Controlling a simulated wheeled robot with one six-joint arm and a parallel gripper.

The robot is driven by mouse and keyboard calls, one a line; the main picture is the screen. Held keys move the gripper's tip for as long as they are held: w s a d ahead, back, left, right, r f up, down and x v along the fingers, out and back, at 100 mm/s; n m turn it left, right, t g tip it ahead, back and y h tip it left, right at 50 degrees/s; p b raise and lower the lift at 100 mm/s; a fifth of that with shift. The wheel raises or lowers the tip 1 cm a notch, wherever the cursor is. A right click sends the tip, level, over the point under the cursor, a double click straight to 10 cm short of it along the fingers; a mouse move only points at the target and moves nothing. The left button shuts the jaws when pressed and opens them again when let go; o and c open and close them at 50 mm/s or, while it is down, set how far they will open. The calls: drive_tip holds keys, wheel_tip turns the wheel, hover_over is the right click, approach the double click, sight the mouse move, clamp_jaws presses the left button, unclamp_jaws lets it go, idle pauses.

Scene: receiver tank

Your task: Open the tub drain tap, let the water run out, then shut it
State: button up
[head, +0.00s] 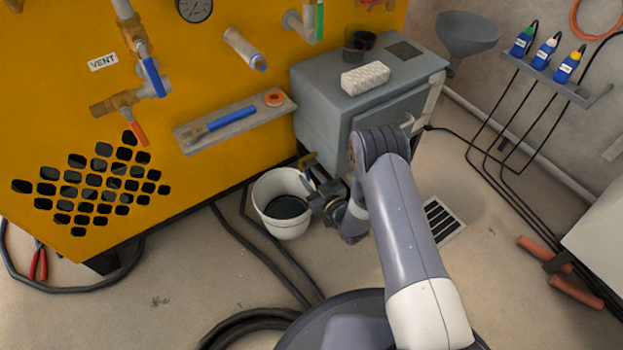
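A brass-coloured fitting (308,161), apparently a tap, shows low at the front left corner of the grey cabinet (318,115). Its handle cannot be made out. My gripper (309,183) is just below and in front of this fitting, beside the right rim of a white bucket (268,190). The gripper is small and dark here, and I cannot tell whether its fingers are open, shut or touching the fitting. The bucket stands on the floor under the yellow panel, with a dark surface inside, perhaps liquid. No running stream is visible. My arm hides part of the cabinet's front.
The yellow panel (215,85) carries a blue-handled valve (153,76), an orange-handled valve (137,131) and a shelf (190,143) with a tool. Dark hoses (255,255) cross the floor. A floor grate (441,218) lies right of my arm.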

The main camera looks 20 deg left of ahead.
drive_tip(key=shift+c, duration=0.2)
clamp_jaws()
drive_tip(key=shift+n, duration=0.3)
drive_tip(key=n, duration=1.2)
drive_tip(key=shift+n, duration=2)
